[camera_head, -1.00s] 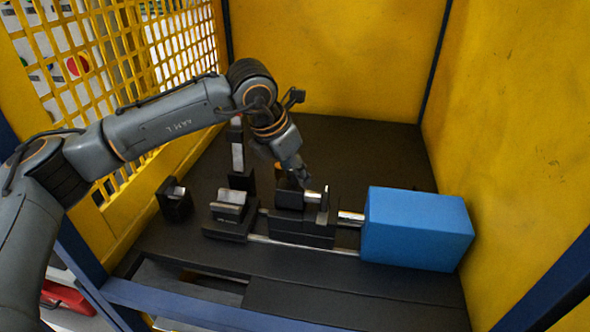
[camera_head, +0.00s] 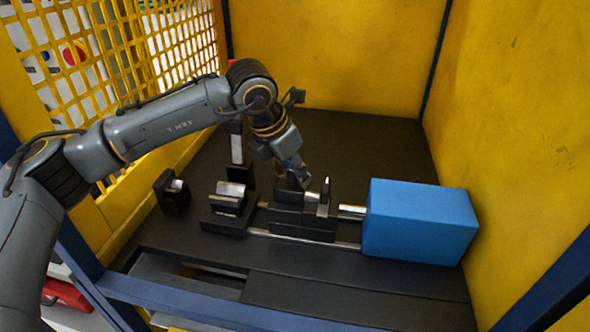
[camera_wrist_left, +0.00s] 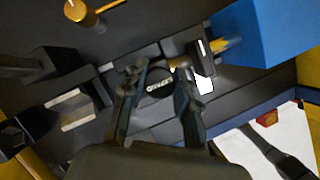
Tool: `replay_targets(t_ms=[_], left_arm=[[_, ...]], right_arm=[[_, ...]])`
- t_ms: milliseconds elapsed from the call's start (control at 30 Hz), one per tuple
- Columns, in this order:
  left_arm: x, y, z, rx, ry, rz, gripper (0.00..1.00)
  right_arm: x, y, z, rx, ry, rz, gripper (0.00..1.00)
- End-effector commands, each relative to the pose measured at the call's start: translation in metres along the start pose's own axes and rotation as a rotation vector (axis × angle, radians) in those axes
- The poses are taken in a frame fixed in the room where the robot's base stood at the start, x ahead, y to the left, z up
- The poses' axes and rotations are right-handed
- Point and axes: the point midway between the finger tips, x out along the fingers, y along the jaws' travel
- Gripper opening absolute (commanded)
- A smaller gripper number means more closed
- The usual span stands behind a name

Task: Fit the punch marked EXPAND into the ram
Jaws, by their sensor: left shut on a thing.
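My left gripper (camera_head: 303,181) reaches down over the ram's dark carriage (camera_head: 302,228). In the left wrist view its two fingers (camera_wrist_left: 158,84) are closed on a dark cylinder with a small pale marking, the punch (camera_wrist_left: 159,88); the marking is too small to read. The punch's bright metal part (camera_head: 312,197) shows beside the carriage's upright plate (camera_head: 325,194). Whether the punch is seated or just held there I cannot tell, as the fingers cover part of it. A shiny rod (camera_head: 351,212) joins the carriage to the blue housing (camera_head: 418,226). My right gripper is out of view.
A dark holder with a metal saddle (camera_head: 230,194) stands left of the carriage, and a smaller dark block (camera_head: 172,191) further left. A dark post (camera_head: 237,150) stands behind. A brass-coloured knob (camera_wrist_left: 80,11) shows in the left wrist view. Yellow walls enclose the bench.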

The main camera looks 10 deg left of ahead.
Motion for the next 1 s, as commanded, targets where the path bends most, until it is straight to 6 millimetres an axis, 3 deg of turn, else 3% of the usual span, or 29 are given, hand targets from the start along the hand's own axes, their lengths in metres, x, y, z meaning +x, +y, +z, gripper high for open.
replay_targets(t_ms=[1000], left_arm=[[0.020, 0.000, -0.008, 0.001, -0.005, 0.001, 0.00]], right_arm=[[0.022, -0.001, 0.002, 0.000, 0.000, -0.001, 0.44]])
